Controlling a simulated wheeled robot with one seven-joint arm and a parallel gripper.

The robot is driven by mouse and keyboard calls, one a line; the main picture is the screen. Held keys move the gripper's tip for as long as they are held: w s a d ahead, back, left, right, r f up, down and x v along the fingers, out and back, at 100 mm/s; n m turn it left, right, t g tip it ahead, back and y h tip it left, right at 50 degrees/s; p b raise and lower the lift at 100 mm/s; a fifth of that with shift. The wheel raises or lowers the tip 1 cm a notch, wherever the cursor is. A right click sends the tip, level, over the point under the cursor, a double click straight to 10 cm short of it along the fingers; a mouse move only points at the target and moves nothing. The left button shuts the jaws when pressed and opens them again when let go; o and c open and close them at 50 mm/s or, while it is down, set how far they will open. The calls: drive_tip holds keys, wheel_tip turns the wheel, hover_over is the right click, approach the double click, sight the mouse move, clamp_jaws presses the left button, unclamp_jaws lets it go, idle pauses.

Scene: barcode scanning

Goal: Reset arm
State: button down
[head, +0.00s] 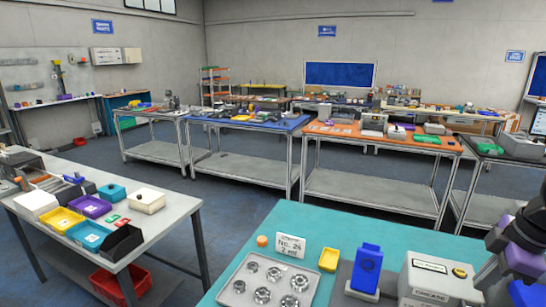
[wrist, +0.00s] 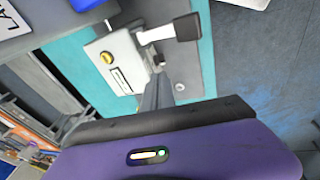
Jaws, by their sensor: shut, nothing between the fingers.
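My gripper shows in the wrist view (wrist: 158,70), with a purple body at the bottom and narrow grey fingers pointing up the picture. The fingers are shut with nothing between them. They appear in front of a pale box with a yellow button (wrist: 118,62) on the teal table (wrist: 200,60); I cannot tell the gap between them. In the head view, the box (head: 440,278) is at the lower right. Part of my purple and dark arm is at the right edge there, and I cannot make out the fingers.
A grey table with bins (head: 180,207) stands left. Floor between is clear.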

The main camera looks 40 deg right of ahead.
drive_tip(key=w+r+m+t+h, duration=0.1)
drive_tip(key=w+r+t, duration=0.5)
drive_tip(key=w, duration=0.4)
drive_tip(key=w+r+t+h, duration=0.1)
drive_tip(key=w+r+t, duration=0.4)
drive_tip(key=w+r, duration=0.35)
drive_tip(key=w+a+r+m+t+h+b, duration=0.25)
drive_tip(key=w+a+r+m+t, duration=0.25)
drive_tip(key=a+r+t, duration=0.35)
drive_tip(key=s+a+f+m+g+h+b, duration=0.1)
drive_tip(key=s+a+f+m+g+h, duration=0.25)
drive_tip(key=a+f, duration=0.6)
drive_tip(key=s+a+f+m+h+b, duration=0.1)
drive_tip(key=s+a+f+m+h, duration=0.4)
drive_tip(key=f, duration=0.8)
drive_tip(key=s+a+f+n+g+y+b, duration=0.1)
drive_tip(key=s+a+f+n+g+y, duration=0.2)
drive_tip(key=s+a+f+n+y, duration=0.7)
drive_tip(key=s+a+f+y, duration=0.4)
drive_tip(key=s+a+f, duration=0.2)
drive_tip(key=s+f, duration=0.1)
drive_tip(key=shift+f+g, duration=0.3)
drive_tip(key=shift+f, duration=0.05)
